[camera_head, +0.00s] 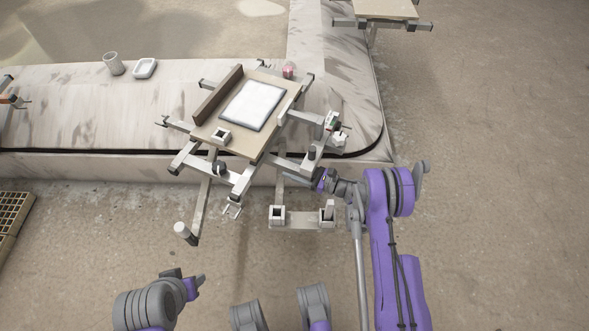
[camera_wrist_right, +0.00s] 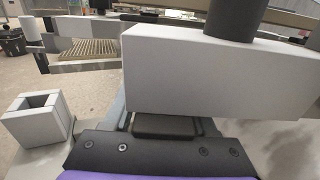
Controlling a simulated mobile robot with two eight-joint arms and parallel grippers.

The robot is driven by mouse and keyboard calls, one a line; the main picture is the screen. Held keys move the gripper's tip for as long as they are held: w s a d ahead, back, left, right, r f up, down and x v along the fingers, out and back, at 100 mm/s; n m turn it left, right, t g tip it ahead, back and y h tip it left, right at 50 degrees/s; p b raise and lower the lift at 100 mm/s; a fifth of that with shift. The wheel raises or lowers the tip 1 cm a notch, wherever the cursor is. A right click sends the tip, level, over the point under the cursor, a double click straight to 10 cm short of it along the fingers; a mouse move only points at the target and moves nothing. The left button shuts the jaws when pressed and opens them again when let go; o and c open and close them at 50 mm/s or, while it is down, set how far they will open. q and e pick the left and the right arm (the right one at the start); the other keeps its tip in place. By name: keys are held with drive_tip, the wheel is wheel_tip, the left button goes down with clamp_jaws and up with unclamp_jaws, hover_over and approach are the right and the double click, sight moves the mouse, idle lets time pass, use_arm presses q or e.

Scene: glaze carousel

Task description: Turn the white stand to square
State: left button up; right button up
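The white stand (camera_head: 240,184) has several grey-white arms with dark end caps and stands at the front edge of the carousel, turned at an angle to it. It carries a beige board (camera_head: 270,140) with a white slab (camera_head: 254,105). My right gripper (camera_head: 306,180) is at the stand's near right arm, below the dark knob (camera_head: 312,152). In the right wrist view a pale block (camera_wrist_right: 215,75) with a dark post fills the space before the gripper (camera_wrist_right: 165,125); its fingertips are hidden. My left gripper (camera_head: 200,284) is low at the left, away from the stand; its opening is unclear.
The carousel belt (camera_head: 60,105) runs behind, with a grey cup (camera_head: 114,63) and a white dish (camera_head: 145,68). Two square sockets (camera_head: 302,218) stand on a low bar by my right arm. Another stand (camera_head: 385,10) is at the top right. Floor at right is clear.

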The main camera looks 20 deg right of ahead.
drive_tip(key=shift+o, duration=0.4)
drive_tip(key=shift+s+d, duration=0.15)
drive_tip(key=shift+d, duration=0.15)
drive_tip(key=p+v, duration=0.1)
drive_tip(key=v, duration=0.9)
drive_tip(key=shift+s, duration=0.1)
